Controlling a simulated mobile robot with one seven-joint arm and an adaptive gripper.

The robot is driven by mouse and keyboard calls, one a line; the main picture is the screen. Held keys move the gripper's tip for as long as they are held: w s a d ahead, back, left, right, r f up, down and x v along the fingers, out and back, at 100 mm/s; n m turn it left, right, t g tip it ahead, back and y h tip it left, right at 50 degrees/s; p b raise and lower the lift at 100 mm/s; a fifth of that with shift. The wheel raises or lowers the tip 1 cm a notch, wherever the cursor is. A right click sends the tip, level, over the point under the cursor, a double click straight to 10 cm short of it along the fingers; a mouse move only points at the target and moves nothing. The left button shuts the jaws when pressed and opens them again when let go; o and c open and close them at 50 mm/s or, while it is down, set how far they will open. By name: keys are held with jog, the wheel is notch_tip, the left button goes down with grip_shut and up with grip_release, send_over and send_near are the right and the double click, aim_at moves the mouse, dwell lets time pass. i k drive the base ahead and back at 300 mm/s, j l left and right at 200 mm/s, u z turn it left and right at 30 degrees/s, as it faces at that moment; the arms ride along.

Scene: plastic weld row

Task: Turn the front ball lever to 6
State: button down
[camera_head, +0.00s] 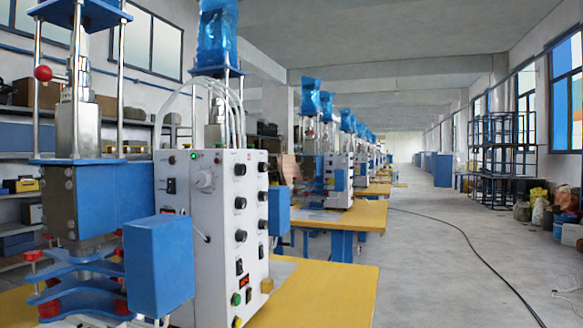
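A red ball (43,73) shows at the upper left, on a short lever in front of the metal column of the nearest welding machine (95,200). It is the only single large ball lever I can make out; whether it is the front one I cannot tell. No number scale is readable beside it, so its setting is not visible. Smaller red knobs (53,283) sit low on the blue clamp plates of the same machine. My gripper is not in view.
A white control box (222,215) with black knobs stands right of the blue press head. A yellow table (325,295) is at the front. More machines recede behind it. The grey aisle floor (430,265) on the right is open, with a black cable across it.

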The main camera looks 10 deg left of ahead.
aim_at(43, 74)
jog(key=u, duration=1.9)
jog(key=i+j, duration=0.35)
jog(key=i+j+u, duration=0.1)
jog(key=i+j, duration=0.2)
jog(key=j, duration=0.25)
